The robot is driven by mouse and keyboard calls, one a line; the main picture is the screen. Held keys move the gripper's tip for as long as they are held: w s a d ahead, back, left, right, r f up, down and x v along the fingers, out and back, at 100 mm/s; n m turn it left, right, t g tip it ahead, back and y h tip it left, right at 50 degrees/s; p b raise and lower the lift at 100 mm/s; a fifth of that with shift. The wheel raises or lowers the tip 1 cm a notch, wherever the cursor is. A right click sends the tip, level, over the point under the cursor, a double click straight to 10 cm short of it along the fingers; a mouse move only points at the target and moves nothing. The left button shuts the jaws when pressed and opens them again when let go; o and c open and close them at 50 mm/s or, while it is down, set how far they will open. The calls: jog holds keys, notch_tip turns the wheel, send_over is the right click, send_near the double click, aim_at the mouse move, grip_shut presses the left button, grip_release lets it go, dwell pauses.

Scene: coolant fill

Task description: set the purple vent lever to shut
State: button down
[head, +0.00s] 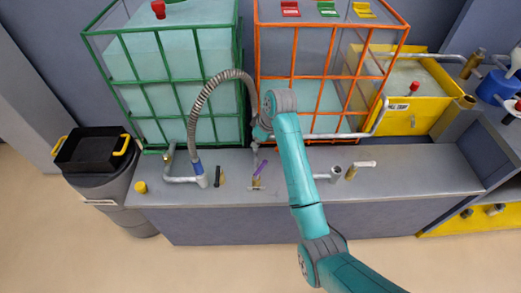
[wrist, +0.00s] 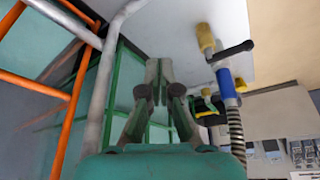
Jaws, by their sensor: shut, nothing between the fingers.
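The purple vent lever (head: 261,168) sits on a small brass valve (head: 257,184) on the grey counter, in the middle of the head view. It is tilted, with its upper end to the right. My gripper (head: 255,148) is above the lever and close to it in the head view; I cannot tell whether they touch. In the wrist view my gripper (wrist: 157,94) has its fingers together and holds nothing. I cannot make out the purple lever in the wrist view.
A grey ribbed hose (head: 205,95) arches left of my gripper to a blue collar on the counter (head: 410,185). A black-handled valve (head: 220,178) stands beside it. Green-caged (head: 240,60) and orange-caged (head: 257,60) tanks stand behind. A white-handled valve (head: 362,165) is right.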

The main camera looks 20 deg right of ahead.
aim_at(264, 164)
notch_tip(264, 164, down, 10)
jog(key=shift+s+d+r, duration=0.15)
jog(key=shift+s+d, duration=0.1)
jog(key=shift+s, duration=0.05)
dwell(0.5)
jog(key=shift+s+d+m, duration=0.15)
jog(key=shift+d+m, duration=0.1)
jog(key=shift+m, duration=0.45)
jog(key=shift+s+d+m+t+h, duration=0.2)
jog(key=shift+s+m+t+h, duration=0.1)
jog(key=shift+m+h, duration=0.3)
jog(key=m, duration=0.2)
jog(key=s+d+m+h, duration=0.1)
jog(key=m, duration=0.1)
jog(key=shift+s, duration=0.1)
jog(key=m, duration=0.1)
jog(key=s+m, duration=0.1)
jog(key=s+m+h, duration=0.1)
jog(key=shift+d+m, duration=0.25)
jog(key=shift+m, duration=0.15)
